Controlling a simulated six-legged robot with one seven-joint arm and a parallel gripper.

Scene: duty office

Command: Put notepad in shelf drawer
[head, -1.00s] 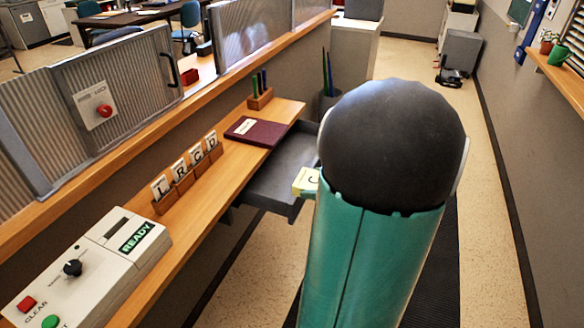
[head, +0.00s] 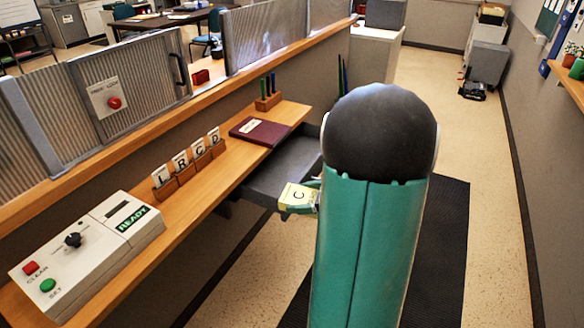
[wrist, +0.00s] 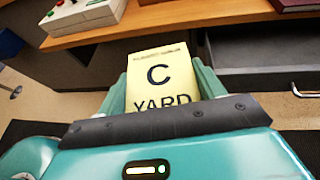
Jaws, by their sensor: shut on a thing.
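The notepad (head: 297,197) is yellow and marked "C"; the wrist view shows it (wrist: 161,80) with "C YARD" facing up. My gripper (wrist: 162,85) is shut on it, one green finger on each side. In the head view my gripper (head: 313,196) is partly hidden behind my arm. The grey shelf drawer (head: 280,172) is pulled open under the wooden shelf, and its inside looks empty where it shows. The notepad is at the drawer's near right corner in the head view. The drawer also shows at the right of the wrist view (wrist: 265,52).
A maroon book (head: 260,131) lies on the wooden shelf (head: 222,178) above the drawer. Letter cards (head: 188,160), a pen block (head: 267,100) and a control box (head: 85,250) also stand on it. Partition panels rise behind the shelf. The floor to the right is open.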

